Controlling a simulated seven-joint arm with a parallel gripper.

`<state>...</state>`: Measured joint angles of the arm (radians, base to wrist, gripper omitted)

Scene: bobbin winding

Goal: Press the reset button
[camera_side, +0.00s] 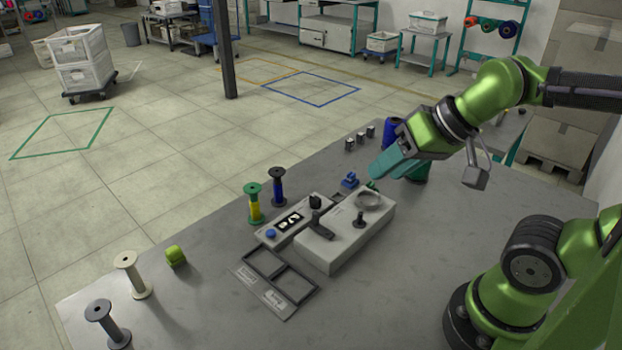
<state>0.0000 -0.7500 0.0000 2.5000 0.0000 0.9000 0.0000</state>
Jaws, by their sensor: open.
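A small control panel (290,222) lies on the grey table beside the grey winding unit (345,232). A round blue button (270,234) is at the panel's near left end, next to a black and white display (289,221). No label on the button can be read, so I cannot tell for sure that it is the reset button. My gripper (372,184) is open above the far right end of the winding unit, to the right of and well apart from the blue button. Its teal body partly hides a blue spool (391,134) and a green spool (421,171).
A yellow-green spool (254,204) and a dark blue spool (278,188) stand just behind the panel. A black frame tray (272,283) lies in front of it. A small blue part (349,180) sits behind the winding unit. Empty spools (132,275) stand at left.

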